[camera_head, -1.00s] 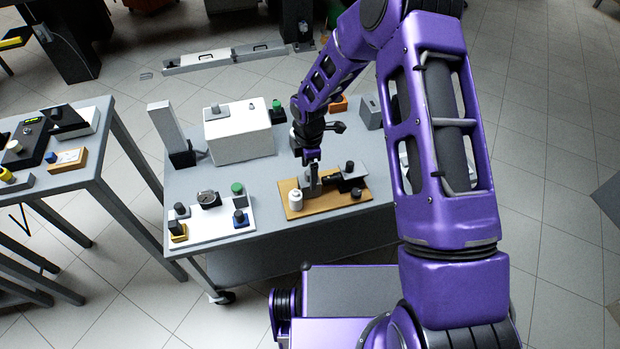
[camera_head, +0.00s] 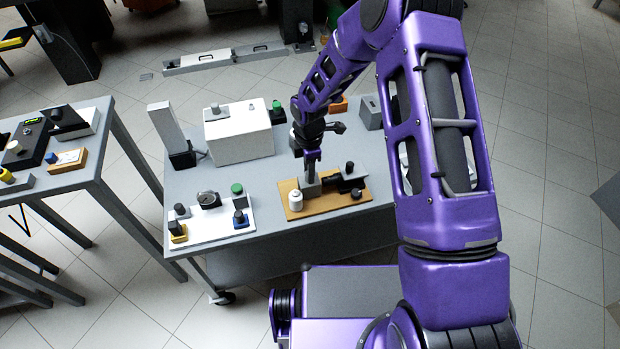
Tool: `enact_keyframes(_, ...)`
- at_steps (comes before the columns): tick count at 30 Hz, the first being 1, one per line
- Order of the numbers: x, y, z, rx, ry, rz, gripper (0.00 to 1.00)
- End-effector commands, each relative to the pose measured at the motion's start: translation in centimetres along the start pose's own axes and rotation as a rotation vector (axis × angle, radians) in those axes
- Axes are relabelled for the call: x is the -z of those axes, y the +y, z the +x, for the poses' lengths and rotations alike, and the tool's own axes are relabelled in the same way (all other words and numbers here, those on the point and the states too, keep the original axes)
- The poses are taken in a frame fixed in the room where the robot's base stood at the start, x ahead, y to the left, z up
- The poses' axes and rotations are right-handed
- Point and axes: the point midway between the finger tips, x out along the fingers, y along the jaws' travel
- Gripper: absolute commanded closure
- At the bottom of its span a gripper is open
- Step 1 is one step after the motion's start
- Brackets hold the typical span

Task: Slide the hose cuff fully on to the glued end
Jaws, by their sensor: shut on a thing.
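A tan board (camera_head: 330,207) lies on the grey cart top. It bears a grey block (camera_head: 308,190) and a dark cylindrical part (camera_head: 332,181) lying beside it, with a black knob-topped piece at its right. My gripper (camera_head: 311,180) points down at the grey block and the left end of the dark part. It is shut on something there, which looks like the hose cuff. The fingertips and the cuff are too small to tell apart clearly. How far the cuff covers the glued end cannot be seen.
A small white bottle (camera_head: 296,199) stands on the board's left. A white panel (camera_head: 212,224) with a gauge and knobs lies further left. A white box (camera_head: 238,138) and a tall grey post (camera_head: 168,130) stand behind. A grey block (camera_head: 370,112) stands at the back right.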

Motion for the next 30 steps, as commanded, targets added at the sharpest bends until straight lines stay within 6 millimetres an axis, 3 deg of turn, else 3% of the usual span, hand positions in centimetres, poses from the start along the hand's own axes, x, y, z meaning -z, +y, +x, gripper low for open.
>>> enact_keyframes(30,-4.9,0.1,0.0,-0.002,-0.001,0.002,1.0)
